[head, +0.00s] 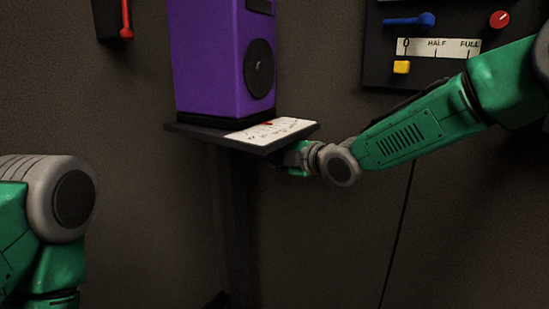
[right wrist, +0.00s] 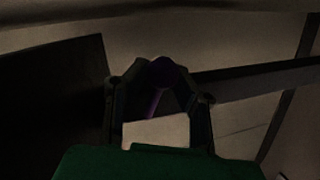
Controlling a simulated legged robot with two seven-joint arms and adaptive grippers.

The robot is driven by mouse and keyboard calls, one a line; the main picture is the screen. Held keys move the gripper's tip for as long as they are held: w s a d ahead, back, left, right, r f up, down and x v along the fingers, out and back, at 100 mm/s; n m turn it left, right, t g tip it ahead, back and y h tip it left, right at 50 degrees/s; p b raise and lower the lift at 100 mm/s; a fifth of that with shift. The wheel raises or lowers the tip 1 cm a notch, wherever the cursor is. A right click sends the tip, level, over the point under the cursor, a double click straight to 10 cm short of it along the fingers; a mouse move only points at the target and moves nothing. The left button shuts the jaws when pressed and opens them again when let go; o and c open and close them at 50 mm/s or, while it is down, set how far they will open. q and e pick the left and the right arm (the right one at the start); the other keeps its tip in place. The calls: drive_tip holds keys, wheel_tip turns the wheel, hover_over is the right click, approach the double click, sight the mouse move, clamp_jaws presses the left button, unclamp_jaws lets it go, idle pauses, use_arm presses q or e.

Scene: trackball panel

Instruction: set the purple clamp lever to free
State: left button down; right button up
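The purple clamp lever (right wrist: 163,75) shows dimly in the right wrist view, as a rounded purple end with a thin purple strip below it. My right gripper (right wrist: 164,79) has its dark fingers on both sides of the lever's end. It is too dark to tell whether they touch it. In the head view my right arm reaches in from the right, and its hand is hidden under the shelf (head: 190,132). The lever does not show there. A white marked card (head: 285,126) with a small red mark lies on the shelf. My left gripper is out of view.
A tall purple box (head: 212,60) with a black round disc stands on the shelf. A dark wall panel at the upper right carries a blue lever (head: 408,20), a red knob (head: 499,19) and a yellow slider (head: 401,67). A red lever (head: 126,22) is at the upper left.

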drive_tip(key=shift+d, duration=0.1)
clamp_jaws()
drive_tip(key=shift+p, duration=0.45)
drive_tip(key=m+p, duration=0.1)
drive_tip(key=p, duration=0.2)
drive_tip(key=f+m+g+p, duration=0.1)
drive_tip(key=p, duration=0.3)
drive_tip(key=shift+s+f+m, duration=0.1)
drive_tip(key=shift+s+m, duration=0.1)
drive_tip(key=shift+m, duration=0.1)
drive_tip(key=s+a+f+m+g+y+p, duration=0.3)
drive_tip(key=s+f+m+g+p, duration=0.1)
drive_tip(key=m+p, duration=0.5)
drive_tip(key=shift+s+a+f, duration=0.2)
drive_tip(key=shift+s+f, duration=0.1)
drive_tip(key=shift+s, duration=0.05)
drive_tip(key=shift+m, duration=0.3)
drive_tip(key=shift+o, duration=2.4)
unclamp_jaws()
drive_tip(key=shift+f, duration=0.1)
